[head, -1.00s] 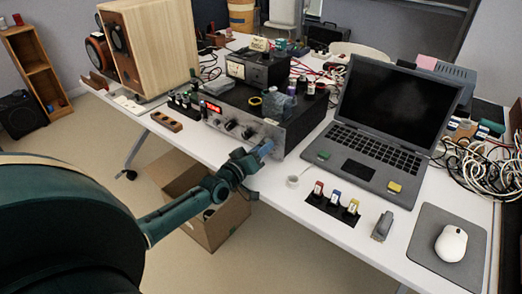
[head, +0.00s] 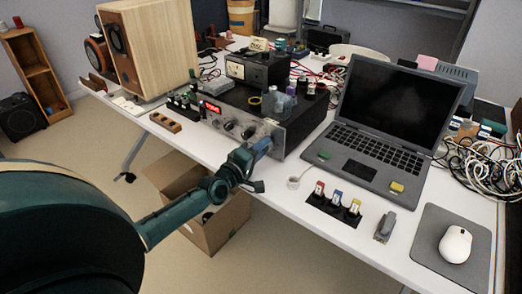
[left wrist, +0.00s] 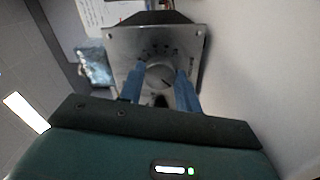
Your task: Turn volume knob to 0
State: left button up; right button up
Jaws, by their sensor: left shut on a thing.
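The amplifier (head: 284,133) is a dark box with a silver front panel, standing on the table left of the laptop. Its red display (head: 210,108) is lit, but too small to read surely. Two smaller dark knobs show on the panel. My left gripper (head: 266,143) is at the panel's right end, its blue fingers pointing at it. In the left wrist view, the round silver volume knob (left wrist: 160,76) sits between the two blue fingers, which are shut on it. A dark mark shows on its face. In the head view the gripper hides this knob. My right gripper is not in view.
An open laptop (head: 377,135) stands right of the amplifier. A white tape roll (head: 293,182), a dark holder with coloured-label items (head: 334,207) and a grey stapler (head: 384,226) lie near the front edge. A cardboard box (head: 214,233) is below the table.

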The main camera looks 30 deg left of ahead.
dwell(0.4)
pick_arm(q)
jog(key=o, duration=1)
jog(key=shift+c, duration=0.2)
jog(key=s+a+p, duration=0.1)
jog(key=s, duration=1.2)
jog(key=shift+s, duration=0.1)
